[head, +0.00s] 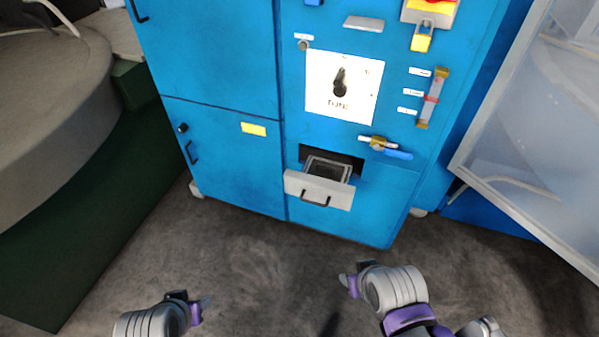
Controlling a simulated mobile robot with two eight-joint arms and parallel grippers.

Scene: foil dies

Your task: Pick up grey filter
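A grey rectangular frame with a dark middle, which looks like the grey filter (343,172), sits in a pulled-out drawer (333,193) low on the blue cabinet. The drawer has a pale front and a dark handle. My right gripper (348,284) is over the floor, below and slightly right of the drawer, apart from it. My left gripper (202,306) is low at the left, farther from the drawer. Neither gripper touches the filter. Their finger gaps are too small to read.
The blue cabinet (225,165) carries a dial panel (318,92), a brass valve with a blue lever (397,154) and a gauge (432,98). A translucent panel (535,130) stands at the right. A dark green base (95,215) stands at the left. The grey floor (255,260) before the cabinet is clear.

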